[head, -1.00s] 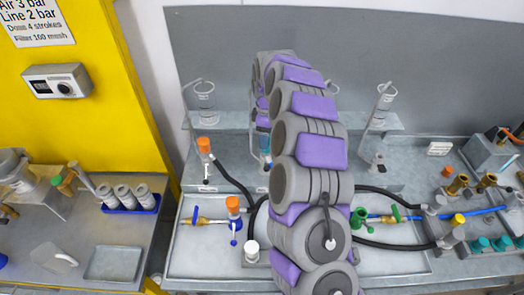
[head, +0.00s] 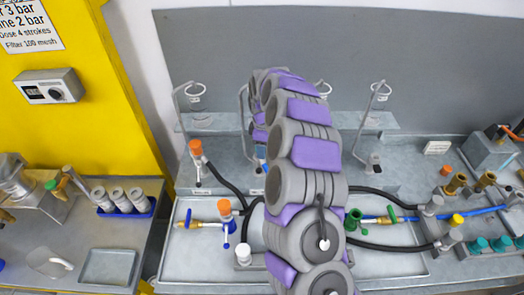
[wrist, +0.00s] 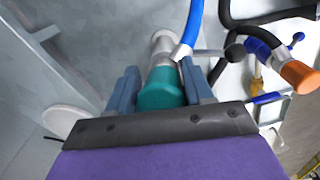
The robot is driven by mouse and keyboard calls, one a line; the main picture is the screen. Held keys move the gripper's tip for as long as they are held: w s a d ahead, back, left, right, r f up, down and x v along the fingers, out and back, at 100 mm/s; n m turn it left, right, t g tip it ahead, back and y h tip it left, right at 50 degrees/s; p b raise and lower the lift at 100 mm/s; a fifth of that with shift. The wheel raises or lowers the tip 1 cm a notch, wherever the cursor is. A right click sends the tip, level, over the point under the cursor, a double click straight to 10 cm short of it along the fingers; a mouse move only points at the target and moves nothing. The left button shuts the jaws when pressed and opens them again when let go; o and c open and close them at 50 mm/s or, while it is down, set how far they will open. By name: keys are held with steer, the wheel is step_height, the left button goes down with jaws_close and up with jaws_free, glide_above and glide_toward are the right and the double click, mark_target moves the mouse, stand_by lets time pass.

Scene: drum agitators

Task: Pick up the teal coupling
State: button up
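The teal coupling (wrist: 160,90) shows in the wrist view, directly between the two blue-grey fingers of my gripper (wrist: 160,84). It fills the space between them, and both fingers appear to press its sides. A pale metal fitting extends from its far end, and a blue hose passes beside this fitting. In the head view my arm hides this coupling and my fingers. Other teal pieces (head: 480,244) stand on the right bench, away from my gripper.
An orange-capped piece (wrist: 299,76) and black hoses (wrist: 255,32) are close at the right in the wrist view. In the head view, trays, valves with green handles (head: 354,218) and tall stands (head: 378,125) surround my arm. A yellow cabinet (head: 90,110) stands at left.

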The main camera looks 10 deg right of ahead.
steer(key=shift+c, duration=0.7)
steer(key=shift+a, duration=1.25)
steer(key=c, duration=0.5)
steer(key=shift+a, duration=0.15)
steer(key=shift+c, duration=0.8)
steer(key=shift+d, duration=0.5)
jaws_close()
steer(key=shift+d+r, duration=0.15)
steer(key=shift+d, duration=0.05)
steer(key=r, duration=0.5)
steer(key=r+p, duration=0.1)
steer(key=r, duration=0.3)
steer(key=shift+a+r, duration=0.2)
steer(key=shift+r, duration=0.2)
